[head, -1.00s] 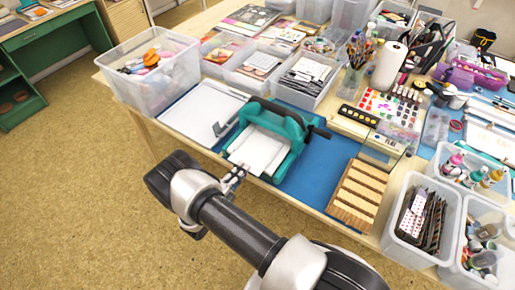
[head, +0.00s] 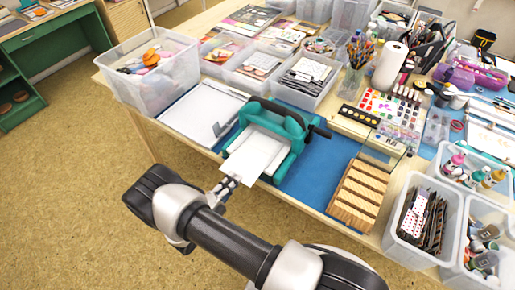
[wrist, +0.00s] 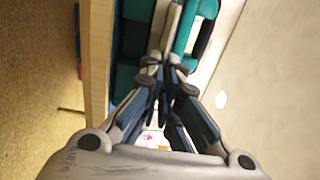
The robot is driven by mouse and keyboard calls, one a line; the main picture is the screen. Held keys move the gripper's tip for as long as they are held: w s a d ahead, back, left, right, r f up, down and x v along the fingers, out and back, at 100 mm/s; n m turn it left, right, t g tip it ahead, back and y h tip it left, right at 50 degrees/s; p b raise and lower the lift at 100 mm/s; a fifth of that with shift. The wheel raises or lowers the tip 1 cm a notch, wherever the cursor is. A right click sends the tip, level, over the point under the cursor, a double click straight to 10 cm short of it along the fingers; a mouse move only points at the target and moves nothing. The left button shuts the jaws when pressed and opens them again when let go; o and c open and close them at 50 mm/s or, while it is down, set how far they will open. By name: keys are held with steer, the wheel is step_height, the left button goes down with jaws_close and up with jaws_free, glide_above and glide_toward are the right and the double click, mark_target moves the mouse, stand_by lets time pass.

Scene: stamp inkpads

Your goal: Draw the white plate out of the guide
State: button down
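The white plate (head: 256,153) sticks out of the front of the teal press (head: 277,128), which holds the guide, on the table. Its far part is hidden inside the press. My gripper (head: 231,180) is at the plate's near edge, just off the front of the table. In the wrist view my gripper's fingers (wrist: 165,66) come close together on a thin pale strip, the plate seen nearly edge-on (wrist: 169,25). Teal parts of the press show on both sides of it.
The table's front edge (wrist: 97,60) runs beside the fingers. A wooden slotted block (head: 359,193) stands right of the press on the blue mat (head: 313,168). A white sheet (head: 198,114) lies to the left, near a clear bin (head: 150,91). The floor in front is clear.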

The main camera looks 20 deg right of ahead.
steer(key=b+v, duration=0.1)
steer(key=v, duration=0.6)
steer(key=shift+a+b, duration=0.2)
steer(key=shift+b, duration=0.15)
stand_by(0.4)
steer(key=shift+s, duration=0.15)
step_height(320, 180, up, 4)
steer(key=shift+p, duration=1.25)
steer(key=shift+d+r, duration=0.1)
